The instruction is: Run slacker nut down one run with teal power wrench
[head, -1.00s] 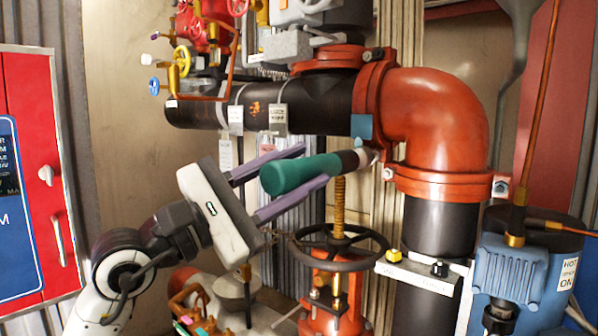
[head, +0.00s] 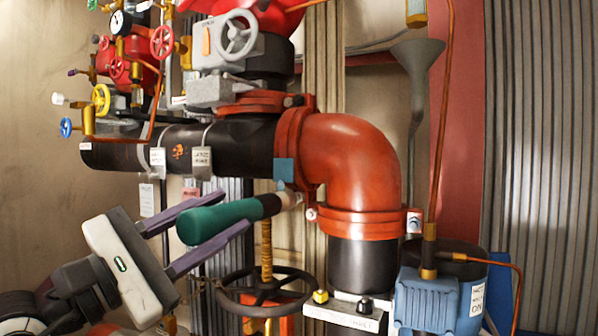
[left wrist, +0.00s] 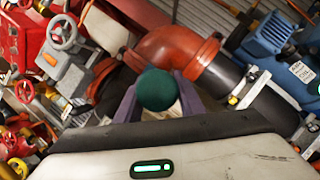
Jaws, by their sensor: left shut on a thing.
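My left gripper (head: 208,232), with purple fingers, is shut on the teal power wrench (head: 222,219). It also shows in the left wrist view, where the wrench's round teal end (left wrist: 157,89) faces the camera between the fingers. My right gripper is out of view.
A black handwheel (head: 268,287) on a brass stem stands below the wrench. A blue pump (head: 430,300) is at lower right. Valves and small coloured handwheels (head: 162,42) crowd the upper left. The wall at far left is clear.

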